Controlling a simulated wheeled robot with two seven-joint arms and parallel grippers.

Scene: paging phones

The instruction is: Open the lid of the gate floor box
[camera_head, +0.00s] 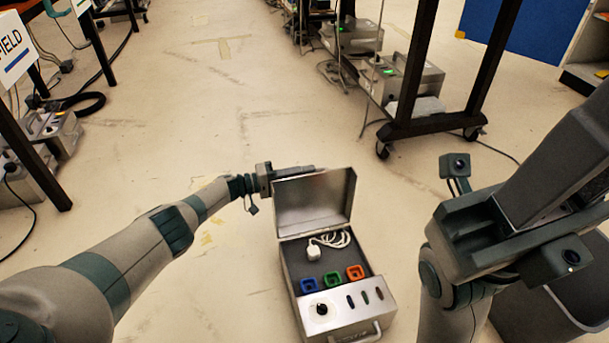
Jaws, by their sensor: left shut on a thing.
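The floor box (330,312) is a metal case standing on the floor in the middle front. Its lid (314,204) stands raised, hinged at the back of the box. Inside lie a coiled white cable with a plug (328,243) and blue, green and orange sockets (333,279). The front panel has a round dial and several dark slots. My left gripper (290,171) is at the lid's upper left edge and shut on the lid; its fingertips are partly hidden. My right gripper (545,185) is raised at the right, close to the camera and apart from the box; its jaws are unclear.
A dark wheeled rack (430,125) stands behind right, with metal boxes showing green lights (392,75). More boxes and cables (60,130) lie under a table at the left. A grey bin (560,310) is at the lower right. The floor behind the box is clear.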

